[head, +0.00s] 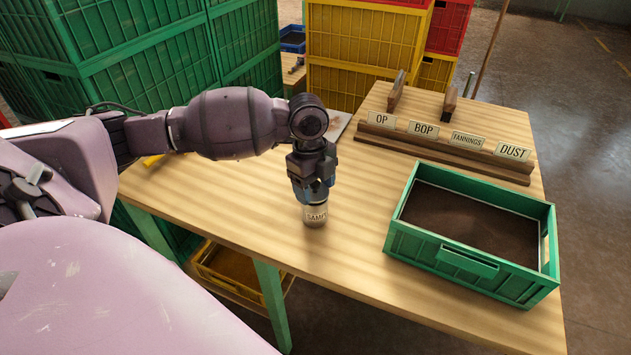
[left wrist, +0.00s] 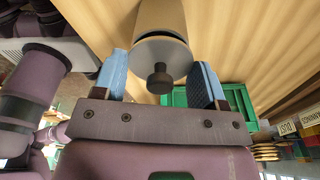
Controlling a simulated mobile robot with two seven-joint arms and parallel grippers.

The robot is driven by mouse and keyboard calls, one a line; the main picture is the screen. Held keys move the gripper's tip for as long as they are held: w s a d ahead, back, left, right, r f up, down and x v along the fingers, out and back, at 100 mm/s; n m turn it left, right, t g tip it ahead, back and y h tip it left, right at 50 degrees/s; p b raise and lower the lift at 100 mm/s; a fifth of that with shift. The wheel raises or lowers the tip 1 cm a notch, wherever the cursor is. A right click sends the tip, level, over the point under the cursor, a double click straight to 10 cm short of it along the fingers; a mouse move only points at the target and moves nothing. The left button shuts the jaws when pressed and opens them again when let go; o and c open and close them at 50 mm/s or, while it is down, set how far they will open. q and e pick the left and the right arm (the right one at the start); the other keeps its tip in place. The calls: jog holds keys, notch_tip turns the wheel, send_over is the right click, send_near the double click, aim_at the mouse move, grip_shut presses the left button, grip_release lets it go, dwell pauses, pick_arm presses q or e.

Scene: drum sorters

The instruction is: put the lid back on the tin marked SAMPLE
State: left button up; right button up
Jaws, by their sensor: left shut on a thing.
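The tin marked SAMPLE (head: 315,216) stands upright on the wooden table, directly below my left gripper (head: 315,197). In the left wrist view the tin's tan side (left wrist: 160,14) shows at the top. The grey round lid (left wrist: 165,50) with its dark knob (left wrist: 160,78) lies between the blue fingers of my left gripper (left wrist: 160,68). The gripper is shut on the lid, which is at the tin's top end. I cannot tell whether the lid is fully seated or slightly above the rim. My right gripper is not in view.
A green crate (head: 468,264) with dark contents stands to the right of the tin. A wooden rack (head: 440,153) with labels OP, BOP, FANNINGS and DUST is at the back right. Stacked green crates (head: 150,75) and yellow crates (head: 365,60) stand behind the table. Bare table lies around the tin.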

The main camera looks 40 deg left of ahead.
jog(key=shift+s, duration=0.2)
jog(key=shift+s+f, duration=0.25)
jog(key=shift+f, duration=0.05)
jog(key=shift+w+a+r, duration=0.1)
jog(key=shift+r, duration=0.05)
pick_arm(q)
jog(key=shift+p, duration=0.3)
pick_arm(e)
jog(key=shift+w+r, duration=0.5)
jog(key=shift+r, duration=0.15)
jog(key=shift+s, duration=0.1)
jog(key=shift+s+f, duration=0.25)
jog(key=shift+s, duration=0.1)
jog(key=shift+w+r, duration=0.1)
